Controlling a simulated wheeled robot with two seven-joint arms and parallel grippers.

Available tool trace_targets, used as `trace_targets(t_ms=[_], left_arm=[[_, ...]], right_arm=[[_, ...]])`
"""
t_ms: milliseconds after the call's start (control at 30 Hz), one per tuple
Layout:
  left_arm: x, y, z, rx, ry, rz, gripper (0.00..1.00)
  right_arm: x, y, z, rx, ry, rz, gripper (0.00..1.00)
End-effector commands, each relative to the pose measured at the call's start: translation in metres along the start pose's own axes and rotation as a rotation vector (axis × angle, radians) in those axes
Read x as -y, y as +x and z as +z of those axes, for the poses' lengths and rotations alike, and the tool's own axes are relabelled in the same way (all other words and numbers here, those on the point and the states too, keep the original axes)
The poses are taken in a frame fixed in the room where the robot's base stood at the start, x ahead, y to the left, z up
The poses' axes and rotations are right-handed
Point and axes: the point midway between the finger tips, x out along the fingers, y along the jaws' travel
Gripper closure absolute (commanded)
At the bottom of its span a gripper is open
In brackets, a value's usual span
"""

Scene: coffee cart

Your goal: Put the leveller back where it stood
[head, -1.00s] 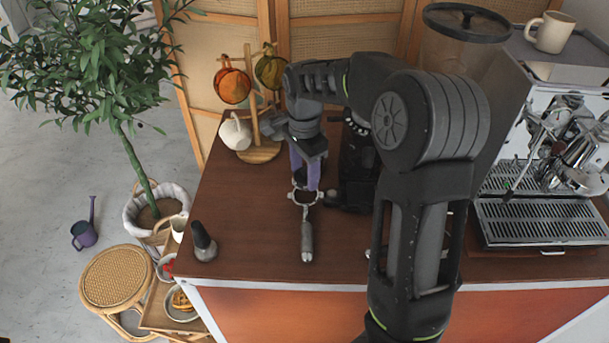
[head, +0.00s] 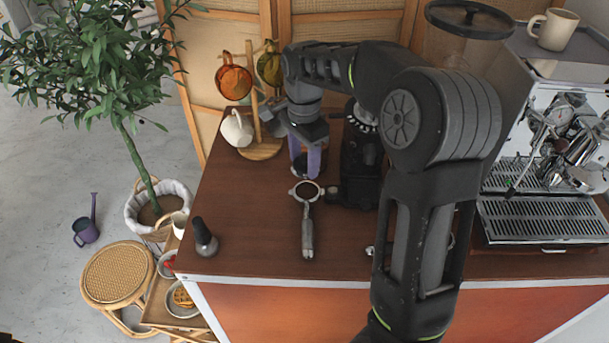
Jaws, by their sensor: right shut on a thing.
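My right gripper (head: 306,162) points down over the counter, its purple fingers shut on the leveller (head: 304,172). Only a dark bit of the leveller shows between and under the fingers; the rest is hidden. It is just behind the portafilter (head: 307,192), which lies on the counter with its handle toward the front and brown coffee in its basket. The leveller appears clear of the basket. I cannot tell whether it touches the counter. My left gripper is out of view.
The black grinder (head: 361,165) stands close to the right of the gripper. A mug stand (head: 258,150) with cups is behind left. A dark tamper-like tool (head: 204,240) stands at the front left edge. The espresso machine (head: 548,220) is at right. The counter's left middle is clear.

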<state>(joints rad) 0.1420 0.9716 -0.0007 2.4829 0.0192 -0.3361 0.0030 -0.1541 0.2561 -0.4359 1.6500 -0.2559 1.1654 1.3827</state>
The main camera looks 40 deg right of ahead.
Motion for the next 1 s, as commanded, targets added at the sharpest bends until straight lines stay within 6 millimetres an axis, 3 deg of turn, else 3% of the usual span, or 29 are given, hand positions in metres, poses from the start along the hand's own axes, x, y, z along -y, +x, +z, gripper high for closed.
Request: trace_targets(t_ms=[167,500,600,733,1000], left_arm=[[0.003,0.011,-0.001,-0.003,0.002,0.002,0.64],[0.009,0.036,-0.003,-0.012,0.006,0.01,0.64],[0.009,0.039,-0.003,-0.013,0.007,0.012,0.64],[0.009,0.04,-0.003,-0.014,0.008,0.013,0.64],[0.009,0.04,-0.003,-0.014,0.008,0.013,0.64]], right_arm=[[0.012,0.022,0.031,0.001,-0.279,0.001,0.96],[0.037,0.084,0.134,0.01,-1.241,-0.005,0.96],[0.038,0.094,0.153,0.013,-1.433,-0.008,0.96],[0.04,0.099,0.165,0.014,-1.55,-0.013,0.96],[0.04,0.098,0.166,0.014,-1.561,-0.013,0.96]])
